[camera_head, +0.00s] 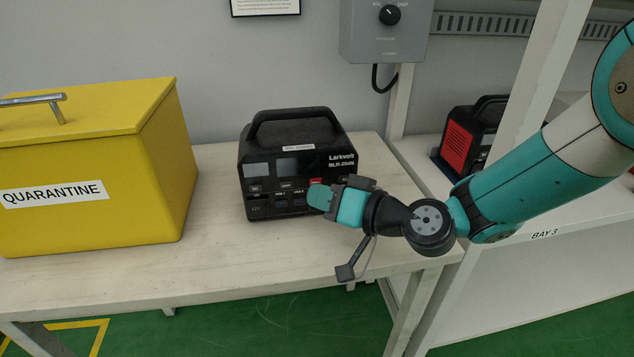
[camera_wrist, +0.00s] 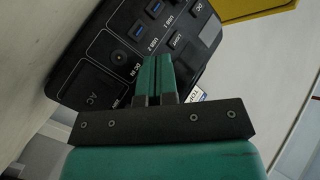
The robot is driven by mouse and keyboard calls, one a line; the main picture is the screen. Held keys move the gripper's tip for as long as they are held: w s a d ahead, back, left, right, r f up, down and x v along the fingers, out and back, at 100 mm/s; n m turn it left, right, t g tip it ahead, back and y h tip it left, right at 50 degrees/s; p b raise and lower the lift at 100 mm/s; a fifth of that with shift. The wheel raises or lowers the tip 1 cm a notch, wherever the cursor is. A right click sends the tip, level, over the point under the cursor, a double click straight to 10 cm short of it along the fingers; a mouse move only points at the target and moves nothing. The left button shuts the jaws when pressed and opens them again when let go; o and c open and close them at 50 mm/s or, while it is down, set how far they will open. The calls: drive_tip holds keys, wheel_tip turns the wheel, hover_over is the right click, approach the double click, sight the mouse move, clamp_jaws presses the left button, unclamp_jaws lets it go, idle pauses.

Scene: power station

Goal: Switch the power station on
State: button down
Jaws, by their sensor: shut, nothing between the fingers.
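The power station (camera_head: 300,145) is a black box with a top handle, marked Larkvolt, standing on the pale table. Its front has small grey display areas, ports and a small red patch just above my fingertips. My gripper (camera_head: 318,197) is shut and empty, in front of the lower right of that front face. In the wrist view the shut green fingers (camera_wrist: 157,72) point at the panel (camera_wrist: 105,42), among ports labelled USB, DC IN and AC. The fingertips hide part of the panel beside a dark button. I cannot tell whether they touch it.
A yellow QUARANTINE box (camera_head: 90,165) stands on the table (camera_head: 225,265) at left. A grey wall box with a knob (camera_head: 388,15) hangs above right. A black and red unit (camera_head: 468,135) sits on the right shelf, behind my arm. The table front is clear.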

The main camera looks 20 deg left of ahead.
drive_tip(key=shift+w+a, duration=0.15)
drive_tip(key=shift+w, duration=0.15)
idle(0.4)
drive_tip(key=shift+s+d+b, duration=0.45)
drive_tip(key=shift+s+b, duration=0.1)
drive_tip(key=shift+s, duration=0.2)
drive_tip(key=s+d+b, duration=0.2)
drive_tip(key=s+b, duration=0.1)
drive_tip(key=shift+s+d+f, duration=0.1)
drive_tip(key=shift+s+f, duration=0.05)
drive_tip(key=shift+s, duration=0.15)
drive_tip(key=shift+s+d+b, duration=0.45)
drive_tip(key=shift+s+b, duration=0.1)
drive_tip(key=shift+s, duration=0.2)
drive_tip(key=shift+r, duration=0.2)
